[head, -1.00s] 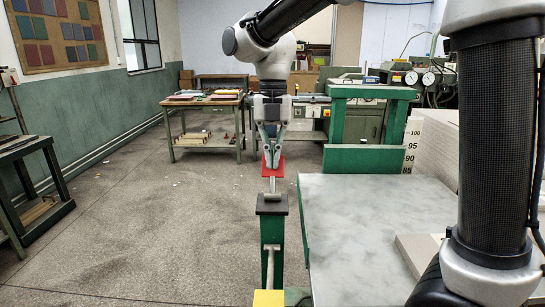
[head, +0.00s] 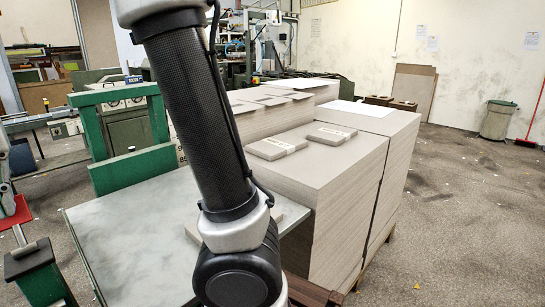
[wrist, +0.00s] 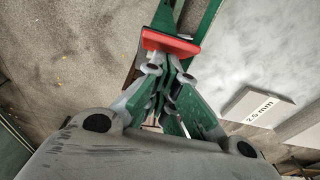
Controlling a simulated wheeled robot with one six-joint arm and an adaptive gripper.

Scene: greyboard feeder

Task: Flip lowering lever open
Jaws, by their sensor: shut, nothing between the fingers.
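A red plate (head: 14,212), which looks like the lever's handle, shows at the left edge of the head view on a metal rod above a green post (head: 35,272). In the wrist view the red plate (wrist: 170,43) lies just beyond the fingertips. My gripper (wrist: 168,72) is shut with nothing between its fingers, close to the plate; I cannot tell whether they touch. In the head view my gripper is mostly cut off at the left edge. The rod's lower end is partly hidden, and how far the lever is turned is not clear.
A grey tabletop (head: 125,232) stands right of the post, with a green frame (head: 130,166) behind it. Tall greyboard stacks (head: 335,205) fill the middle, with small boards on top. A labelled board (wrist: 256,108) lies on the tabletop. The floor at right is open.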

